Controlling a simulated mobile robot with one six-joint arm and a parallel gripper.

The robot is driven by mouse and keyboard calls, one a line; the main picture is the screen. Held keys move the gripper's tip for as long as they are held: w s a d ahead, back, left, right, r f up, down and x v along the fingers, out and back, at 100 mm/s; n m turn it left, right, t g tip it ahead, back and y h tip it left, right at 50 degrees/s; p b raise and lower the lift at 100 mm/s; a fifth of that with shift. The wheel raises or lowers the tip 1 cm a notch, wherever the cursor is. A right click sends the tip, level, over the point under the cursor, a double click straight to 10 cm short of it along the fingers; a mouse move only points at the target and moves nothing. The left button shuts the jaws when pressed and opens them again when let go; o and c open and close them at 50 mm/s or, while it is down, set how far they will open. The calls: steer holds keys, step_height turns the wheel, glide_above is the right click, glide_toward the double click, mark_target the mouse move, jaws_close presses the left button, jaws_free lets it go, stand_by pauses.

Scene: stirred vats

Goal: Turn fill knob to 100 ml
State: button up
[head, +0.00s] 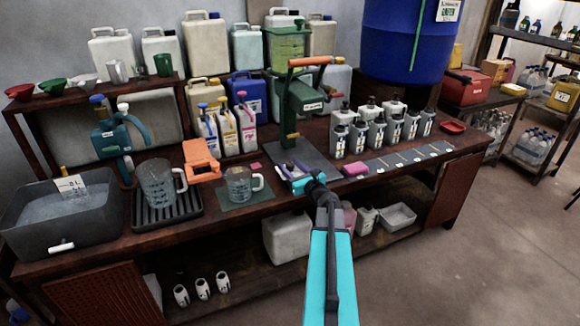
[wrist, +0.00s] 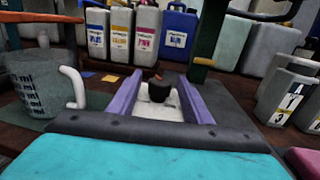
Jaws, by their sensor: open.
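A dark knob-like part (wrist: 161,90) with a reddish-brown tip stands on a pale surface, seen between my fingers in the wrist view; I cannot make out any ml marks on it. My gripper (wrist: 160,97) is open, with one purple finger on each side of that part and gaps between. In the head view my gripper (head: 292,178) is low over the front of the base of the green dispenser (head: 293,115), which has an orange-handled lever and a clear green tank on top. The knob is not clear in the head view.
A glass measuring jug (head: 240,185) stands just left of my gripper, and it also shows in the wrist view (wrist: 45,85). A pink block (head: 355,170) lies to the right. Small labelled bottles (head: 375,132) stand behind it. White jugs (head: 227,130) stand behind on the left.

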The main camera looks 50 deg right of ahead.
steer(key=shift+w, duration=0.2)
steer(key=shift+d, duration=0.1)
steer(key=c, duration=1.1)
steer(key=shift+o, duration=0.2)
steer(key=shift+d+n+y+p, duration=0.15)
steer(key=shift+n+y+p, duration=0.25)
steer(key=shift+y, duration=0.2)
steer(key=shift+d+n+t+y+p, duration=0.15)
steer(key=shift+n+y+p, duration=0.2)
steer(key=shift+n+y, duration=0.6)
steer(key=shift+n+t+y+p, duration=0.15)
steer(key=shift+n+y+p, duration=0.3)
steer(key=shift+y, duration=0.9)
steer(key=shift+n+g+y+p, duration=0.4)
steer(key=shift+n+y, duration=1)
steer(key=shift+y, duration=0.6)
steer(key=shift+s+n+y, duration=0.1)
steer(key=shift+n+y, duration=0.2)
steer(key=shift+y, duration=0.2)
steer(key=shift+n+g+y, duration=0.3)
steer(key=shift+y, duration=0.1)
